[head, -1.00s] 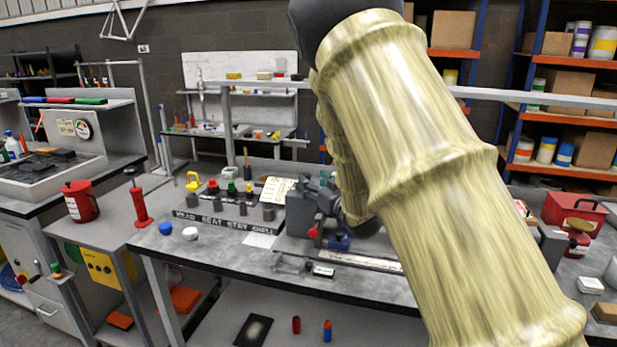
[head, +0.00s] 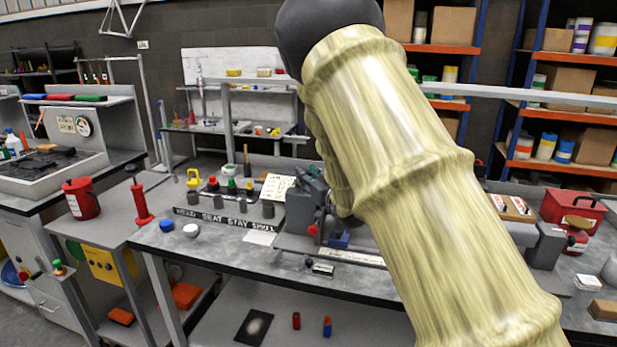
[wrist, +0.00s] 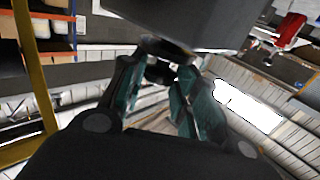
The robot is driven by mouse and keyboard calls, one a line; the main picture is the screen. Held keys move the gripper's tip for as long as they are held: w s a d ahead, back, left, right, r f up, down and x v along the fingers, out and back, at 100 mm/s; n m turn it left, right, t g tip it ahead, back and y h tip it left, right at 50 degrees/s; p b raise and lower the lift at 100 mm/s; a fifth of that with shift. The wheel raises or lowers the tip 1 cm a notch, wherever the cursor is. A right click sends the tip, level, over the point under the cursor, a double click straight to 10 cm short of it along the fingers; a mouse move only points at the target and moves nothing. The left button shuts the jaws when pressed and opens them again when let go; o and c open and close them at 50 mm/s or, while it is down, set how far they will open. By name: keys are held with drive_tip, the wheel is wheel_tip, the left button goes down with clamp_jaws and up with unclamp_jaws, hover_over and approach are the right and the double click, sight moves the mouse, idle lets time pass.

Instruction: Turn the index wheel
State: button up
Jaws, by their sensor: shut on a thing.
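A dark grey block-like fixture (head: 300,210) with a red knob (head: 313,230) stands on the workbench in the head view. My gripper (wrist: 160,72) reaches to this fixture from the right; my arm hides much of that side in the head view. In the wrist view, its two teal-lined fingers close around a dark round part, which I take to be the index wheel (wrist: 163,47), just under a large dark grey body (wrist: 185,20). The wheel is mostly hidden by the fingers and the body. Any marks on it cannot be made out.
A red toolbox (head: 572,206) is at the right.

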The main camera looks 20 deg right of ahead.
drive_tip(key=shift+w+d+r+y, duration=0.1)
drive_tip(key=shift+r+y, duration=0.05)
drive_tip(key=shift+y, duration=0.15)
drive_tip(key=shift+d+n+y, duration=0.15)
drive_tip(key=shift+n+y, duration=0.45)
drive_tip(key=shift+w+d+r+n+g+y+p, duration=0.15)
drive_tip(key=shift+n+g+y+p, duration=0.15)
drive_tip(key=shift+n+g+y, duration=0.65)
drive_tip(key=shift+d+n+g+y+p, duration=0.1)
drive_tip(key=shift+n+g+y+p, duration=0.2)
drive_tip(key=shift+n+y, duration=0.7)
drive_tip(key=shift+m+y, duration=0.25)
drive_tip(key=shift+y, duration=0.1)
drive_tip(key=o, duration=1)
drive_tip(key=shift+a+f+m, duration=0.15)
drive_tip(key=shift+f+m, duration=0.1)
drive_tip(key=shift+m, duration=0.05)
